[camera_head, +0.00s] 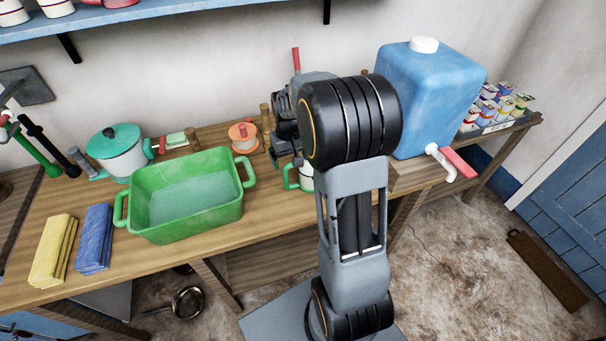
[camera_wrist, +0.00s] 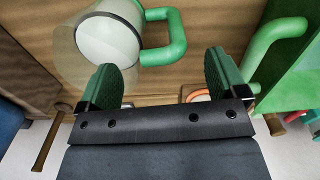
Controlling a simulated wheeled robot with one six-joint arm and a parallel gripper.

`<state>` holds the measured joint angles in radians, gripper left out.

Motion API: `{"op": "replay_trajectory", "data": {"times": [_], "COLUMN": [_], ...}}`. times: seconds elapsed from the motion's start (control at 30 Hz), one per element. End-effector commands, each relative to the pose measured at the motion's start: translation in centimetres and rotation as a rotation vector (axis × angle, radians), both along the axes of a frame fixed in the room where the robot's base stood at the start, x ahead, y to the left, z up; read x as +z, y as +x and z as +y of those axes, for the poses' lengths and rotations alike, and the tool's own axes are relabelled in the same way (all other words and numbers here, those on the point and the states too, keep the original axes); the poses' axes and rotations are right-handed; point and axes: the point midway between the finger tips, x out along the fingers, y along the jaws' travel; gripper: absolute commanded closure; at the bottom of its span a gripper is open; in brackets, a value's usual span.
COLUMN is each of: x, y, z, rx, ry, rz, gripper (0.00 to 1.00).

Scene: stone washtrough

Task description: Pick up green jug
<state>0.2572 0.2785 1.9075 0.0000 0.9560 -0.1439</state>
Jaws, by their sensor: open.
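The green jug, a pale body with a green handle, stands on the wooden worktop. In the head view only part of the jug (camera_head: 306,178) shows, with its handle at its left and my arm hiding the rest. In the wrist view the jug (camera_wrist: 108,42) is at upper left, its handle (camera_wrist: 178,38) pointing right. My gripper (camera_wrist: 162,78) is open and empty. The handle lies just beyond and between the two fingertips in the picture; I see no clear contact. In the head view my arm mostly hides my gripper.
A green basin (camera_head: 190,225) stands left of the jug and shows at right in the wrist view. A blue water container (camera_head: 428,95) with a red-handled tap stands to the right.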

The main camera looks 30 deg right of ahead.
Motion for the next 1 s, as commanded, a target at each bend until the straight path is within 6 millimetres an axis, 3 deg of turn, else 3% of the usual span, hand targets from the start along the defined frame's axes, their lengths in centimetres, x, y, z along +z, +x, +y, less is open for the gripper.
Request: {"op": "replay_trajectory", "data": {"times": [0.4,0.73,1.0], "x": [-4.7,-5.2,-5.1], "y": [-0.2,-0.2,-0.2], "z": [0.2,0.2,0.2], "rx": [0.000,0.000,0.000], "ry": [0.000,0.000,0.000], "rz": [0.001,0.000,0.000], "gripper": [0.09,0.09,0.35]}}
